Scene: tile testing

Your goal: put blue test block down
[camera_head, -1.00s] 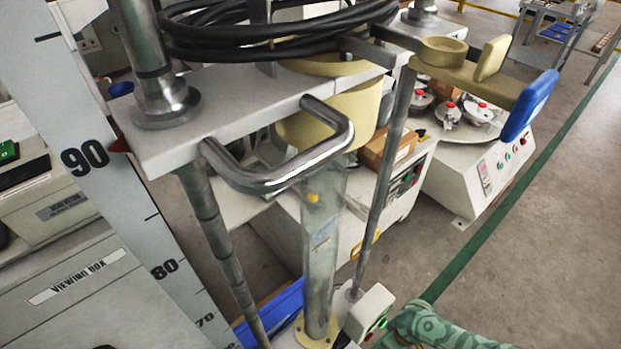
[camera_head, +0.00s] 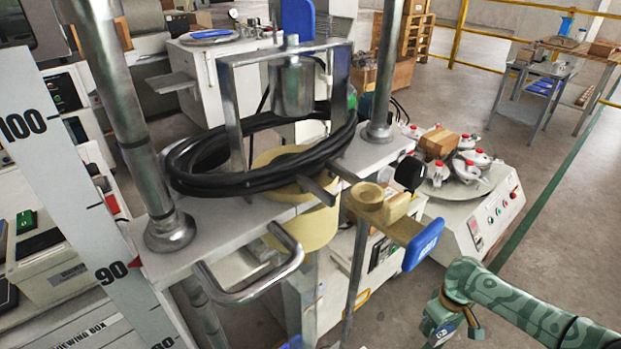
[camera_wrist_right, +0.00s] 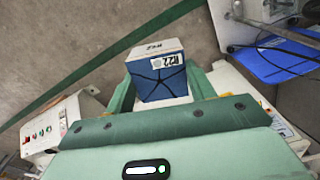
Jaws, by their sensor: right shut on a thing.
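The floor shows beyond the block. In the head view my green right arm comes in from the lower right, and its wrist end hangs near the bottom edge; the block cannot be made out clearly there. My left gripper is in neither view.
A tall test frame with a metal crosshead (camera_head: 235,211), coiled black cable (camera_head: 210,172) and steel handle (camera_head: 262,285) fills the middle. A white machine with a round table (camera_head: 470,208) stands behind it at right. Open floor (camera_head: 575,240) lies at the far right.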

